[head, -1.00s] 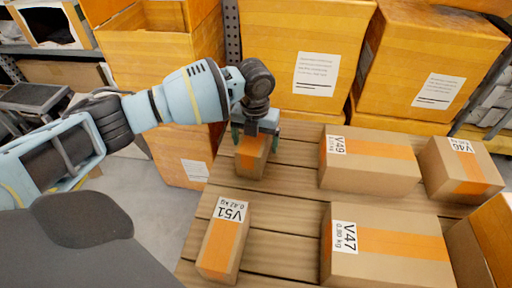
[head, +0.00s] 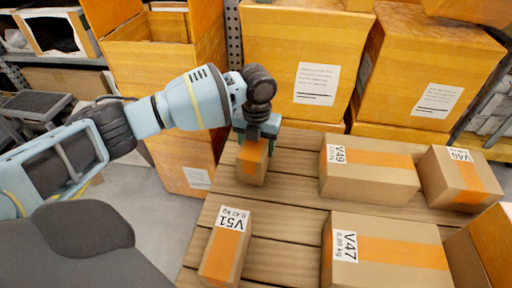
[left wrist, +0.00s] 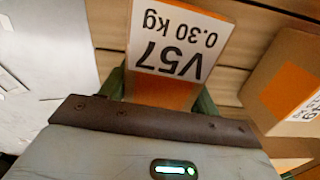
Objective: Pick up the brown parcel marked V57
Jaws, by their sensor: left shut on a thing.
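The brown parcel marked V57 (head: 252,166) has an orange stripe and stands near the far left edge of the slatted wooden surface (head: 285,222). Its white label, V57 0.30 kg, shows upside down in the left wrist view (left wrist: 178,44). My left gripper (head: 256,140) is over the parcel from above, with its fingers shut on the parcel's two sides. In the left wrist view green fingers (left wrist: 205,103) show on either side of it. Whether its base touches the slats is hard to tell. My right gripper is not in view.
Parcel V51 (head: 222,252) lies nearer me. V49 (head: 372,178), V47 (head: 392,262) and another parcel (head: 462,185) stand to the right. Large orange boxes (head: 300,60) line the back. Bare slats lie between V57 and V49.

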